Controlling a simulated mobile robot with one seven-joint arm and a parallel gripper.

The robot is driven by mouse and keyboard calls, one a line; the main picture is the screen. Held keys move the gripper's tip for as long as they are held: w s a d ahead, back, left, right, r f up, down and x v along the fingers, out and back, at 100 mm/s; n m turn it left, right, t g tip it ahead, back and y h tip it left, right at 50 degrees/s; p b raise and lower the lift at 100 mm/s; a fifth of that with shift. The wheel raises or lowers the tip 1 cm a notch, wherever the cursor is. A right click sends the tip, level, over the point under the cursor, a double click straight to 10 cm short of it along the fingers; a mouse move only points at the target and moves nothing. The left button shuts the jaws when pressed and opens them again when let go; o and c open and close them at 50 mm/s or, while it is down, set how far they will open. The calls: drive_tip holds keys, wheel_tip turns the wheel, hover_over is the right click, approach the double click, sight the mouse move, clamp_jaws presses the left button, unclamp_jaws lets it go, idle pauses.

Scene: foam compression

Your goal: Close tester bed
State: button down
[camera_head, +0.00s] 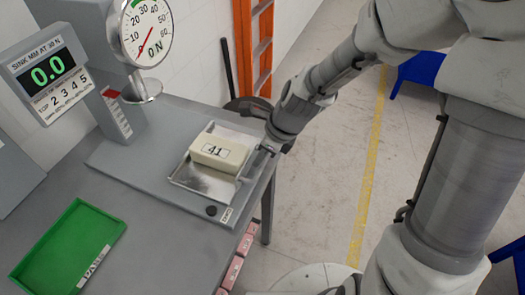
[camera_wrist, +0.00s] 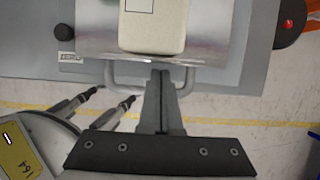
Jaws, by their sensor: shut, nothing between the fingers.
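The tester bed (camera_head: 199,183) is a shiny metal tray, pulled out to the right of the round press plate (camera_head: 146,92). A cream foam block (camera_head: 219,152) marked 41 lies on it. The bed also shows in the wrist view (camera_wrist: 214,35), with a grey bar handle (camera_wrist: 118,82) along its front edge. My gripper (camera_head: 268,148) is at the bed's right-hand edge. In the wrist view its fingertips (camera_wrist: 160,73) are shut together over the handle's middle, close to the bed's front edge. Whether they touch the bed or handle is unclear.
A tester stand carries a dial gauge (camera_head: 146,30) and a display (camera_head: 48,76) reading 0.0. A black knob (camera_head: 211,210) sits on the base's front corner. A red button (camera_wrist: 288,28) is at right in the wrist view. An empty green tray (camera_head: 66,248) lies on the table.

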drive_tip(key=shift+a, duration=0.1)
idle(0.3)
drive_tip(key=w+a+p, duration=0.1)
drive_tip(key=w+a, duration=0.1)
drive_tip(key=a, duration=0.4)
drive_tip(key=w+a+p, duration=0.1)
drive_tip(key=w+a, duration=0.2)
drive_tip(key=a, duration=0.3)
drive_tip(key=w+a+p, duration=0.1)
drive_tip(key=w+a, duration=0.1)
drive_tip(key=a, duration=0.4)
drive_tip(key=shift+w, duration=0.25)
drive_tip(key=shift+a+r, duration=0.1)
